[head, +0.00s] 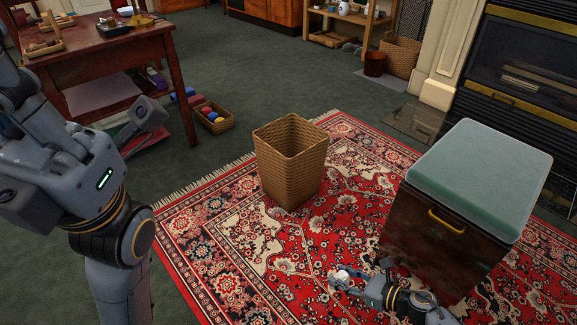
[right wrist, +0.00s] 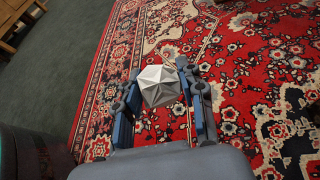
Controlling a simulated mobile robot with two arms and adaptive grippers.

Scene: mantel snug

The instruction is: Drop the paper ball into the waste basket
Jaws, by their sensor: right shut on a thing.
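The waste basket (head: 290,165) is a tall, square, woven tan bin standing upright and open on the red patterned rug. The paper ball (right wrist: 160,86) is white and faceted, and sits between the fingers of my right gripper (right wrist: 161,80) in the right wrist view. My right gripper (head: 346,281) is shut on it, over the rug in front of the basket and a little to its right in the head view. The ball shows small and pale there. My left arm fills the left side, but its gripper fingers are not visible.
A box-like ottoman (head: 480,170) with a teal top and yellow handle stands right of the basket. A wooden table (head: 100,60) stands at the back left, with a small basket of balls (head: 214,120) near it. The rug (head: 220,240) is clear between gripper and basket.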

